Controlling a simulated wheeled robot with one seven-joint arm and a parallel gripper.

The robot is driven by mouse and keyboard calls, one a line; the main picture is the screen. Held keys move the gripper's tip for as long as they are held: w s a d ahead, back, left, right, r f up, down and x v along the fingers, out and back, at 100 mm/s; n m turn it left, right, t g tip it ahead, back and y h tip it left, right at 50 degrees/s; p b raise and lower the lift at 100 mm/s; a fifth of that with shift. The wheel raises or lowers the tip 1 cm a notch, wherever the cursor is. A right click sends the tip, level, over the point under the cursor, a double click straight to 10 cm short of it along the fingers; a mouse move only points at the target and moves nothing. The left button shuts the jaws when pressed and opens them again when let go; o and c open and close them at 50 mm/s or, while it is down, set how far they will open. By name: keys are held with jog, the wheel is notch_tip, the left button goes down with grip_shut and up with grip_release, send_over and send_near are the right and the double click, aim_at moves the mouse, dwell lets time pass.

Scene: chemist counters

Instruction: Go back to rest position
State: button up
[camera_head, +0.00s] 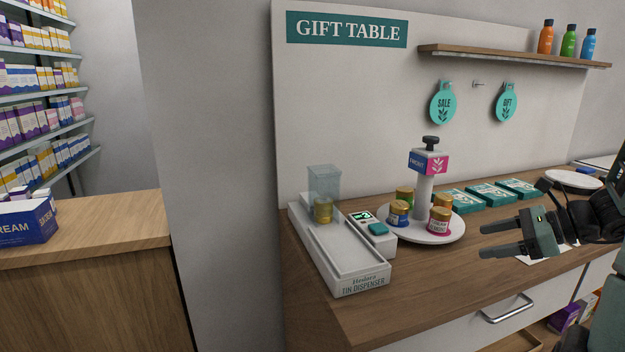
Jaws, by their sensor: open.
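My gripper (484,240) is at the right of the view, above the right part of the wooden gift table (440,285). Its two dark fingers point left, apart, with nothing between them. My arm runs off the right edge. A round white stand (455,231) with a centre post is left of the gripper. It bears several small tins, among them a pink and gold one (438,222) and a blue and gold one (398,213). A white tin dispenser (345,250) stands at the table's left, with a gold tin (323,210) in its clear chute.
Teal boxes (491,193) lie behind the stand. A white plate (573,180) is at the back right. A wall shelf (510,56) holds three bottles. A drawer handle (507,308) juts from the table front. A wooden counter (90,235) stands at the left.

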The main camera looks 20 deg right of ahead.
jog(key=w+a+r+n+g+p, duration=0.1)
jog(key=a+n+g, duration=0.55)
jog(key=a, duration=0.65)
jog(key=w+a+r+n+g+p, duration=0.15)
jog(key=a+n+g, duration=0.25)
jog(key=a+n, duration=0.8)
jog(key=s+a+r+n+h+p, duration=0.1)
jog(key=s+a+n+h, duration=0.2)
jog(key=s+a+n, duration=0.3)
jog(key=s+a+r+n+h+p, duration=0.1)
jog(key=s+a+n+h, duration=0.1)
jog(key=s+a+n, duration=0.5)
jog(key=a+n, duration=0.4)
jog(key=a, duration=0.1)
jog(key=shift+s+a+h+p, duration=0.15)
jog(key=shift+a+h+p, duration=0.2)
jog(key=shift+h+p, duration=0.05)
